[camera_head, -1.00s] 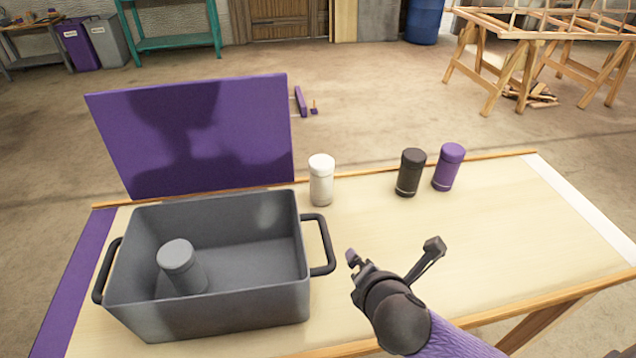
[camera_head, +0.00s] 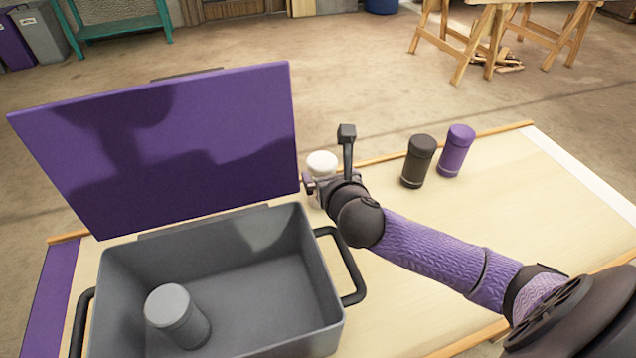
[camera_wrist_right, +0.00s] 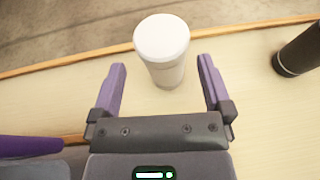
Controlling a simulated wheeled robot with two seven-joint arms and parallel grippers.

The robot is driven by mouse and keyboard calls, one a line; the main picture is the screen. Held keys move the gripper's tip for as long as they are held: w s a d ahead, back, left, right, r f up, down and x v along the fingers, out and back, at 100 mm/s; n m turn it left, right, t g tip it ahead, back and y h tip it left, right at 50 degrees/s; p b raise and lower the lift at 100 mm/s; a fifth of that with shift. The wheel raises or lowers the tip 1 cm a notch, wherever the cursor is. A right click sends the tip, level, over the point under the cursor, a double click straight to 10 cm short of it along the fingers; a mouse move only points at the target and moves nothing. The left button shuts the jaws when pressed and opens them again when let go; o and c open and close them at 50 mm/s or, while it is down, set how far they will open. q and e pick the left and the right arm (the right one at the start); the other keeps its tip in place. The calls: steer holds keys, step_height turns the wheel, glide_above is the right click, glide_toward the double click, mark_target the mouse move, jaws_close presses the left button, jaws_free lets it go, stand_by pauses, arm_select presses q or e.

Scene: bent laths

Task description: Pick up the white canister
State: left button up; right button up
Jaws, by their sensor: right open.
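The white canister (camera_head: 322,162) stands upright on the table near its back edge, partly hidden behind my right gripper (camera_head: 328,160) in the head view. In the right wrist view the white canister (camera_wrist_right: 163,50) stands just ahead of the right gripper (camera_wrist_right: 162,82), centred between its two purple fingers. The fingers are spread wide, one to each side, with a gap to the canister, and hold nothing. My left gripper is not in view.
A grey bin (camera_head: 110,270) with a grey canister (camera_head: 178,315) inside stands at left. A purple panel (camera_head: 160,140) rises behind it. A black canister (camera_head: 418,162) and a purple canister (camera_head: 456,150) stand to the right. The table (camera_head: 540,220) is bare at right.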

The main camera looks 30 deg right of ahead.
mark_target(326, 170)
steer(key=b+x, duration=0.2)
steer(key=x, duration=0.3)
steer(key=shift+s+f+b, duration=0.15)
steer(key=shift+b, duration=0.15)
steer(key=shift+d, duration=0.1)
steer(key=shift+r, duration=0.2)
steer(key=shift+c, duration=0.3)
steer(key=c, duration=0.7)
jaws_close()
